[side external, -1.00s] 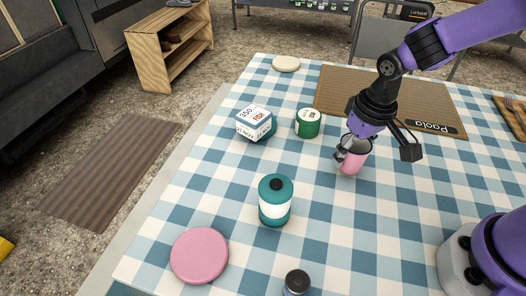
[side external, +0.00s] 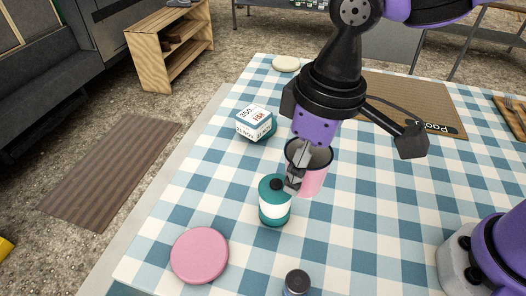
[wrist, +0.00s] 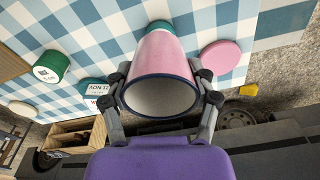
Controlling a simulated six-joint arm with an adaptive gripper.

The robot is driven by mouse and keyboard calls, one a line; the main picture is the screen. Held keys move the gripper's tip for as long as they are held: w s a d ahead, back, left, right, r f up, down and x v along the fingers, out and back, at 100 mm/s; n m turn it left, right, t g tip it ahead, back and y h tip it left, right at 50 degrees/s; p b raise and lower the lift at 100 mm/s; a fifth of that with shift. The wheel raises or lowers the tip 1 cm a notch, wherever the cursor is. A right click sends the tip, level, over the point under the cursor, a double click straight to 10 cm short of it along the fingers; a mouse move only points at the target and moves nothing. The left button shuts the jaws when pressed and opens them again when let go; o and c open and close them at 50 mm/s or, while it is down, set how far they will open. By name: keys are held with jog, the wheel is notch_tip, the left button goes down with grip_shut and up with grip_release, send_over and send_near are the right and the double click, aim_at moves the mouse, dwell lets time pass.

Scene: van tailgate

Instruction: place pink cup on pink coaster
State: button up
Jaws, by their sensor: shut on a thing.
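The pink cup (side external: 313,180) is in my gripper (side external: 297,178), above the table behind and to the right of the teal canister in the side view. In the wrist view the cup (wrist: 165,62) fills the middle, its open dark-rimmed mouth toward the camera, with my gripper's fingers (wrist: 163,92) on both sides of it. The pink coaster (side external: 199,255) lies flat and empty at the near left of the table. It also shows to the right of the cup in the wrist view (wrist: 219,58).
A teal canister with a white band (side external: 275,203) stands between cup and coaster in the side view. A dark-lidded jar (side external: 297,284) is at the near edge. A box (side external: 256,123) and a green tin (wrist: 51,67) stand farther back. A cream disc (side external: 286,64) lies at the far edge.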

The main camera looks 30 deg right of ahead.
aim_at(213, 260)
jog(key=a+f+n+g, duration=0.1)
jog(key=a+n, duration=1)
jog(key=a, duration=0.2)
jog(key=shift+w+f+n+y, duration=0.3)
jog(key=shift+w+f, duration=0.05)
jog(key=shift+f, duration=0.05)
jog(key=shift+n, duration=0.6)
jog(key=f, duration=0.5)
jog(key=a+f, duration=0.1)
jog(key=f, duration=0.2)
jog(key=shift+a+f, duration=0.1)
jog(key=shift+f, duration=0.05)
jog(key=shift+f, duration=0.15)
jog(key=o, duration=1.2)
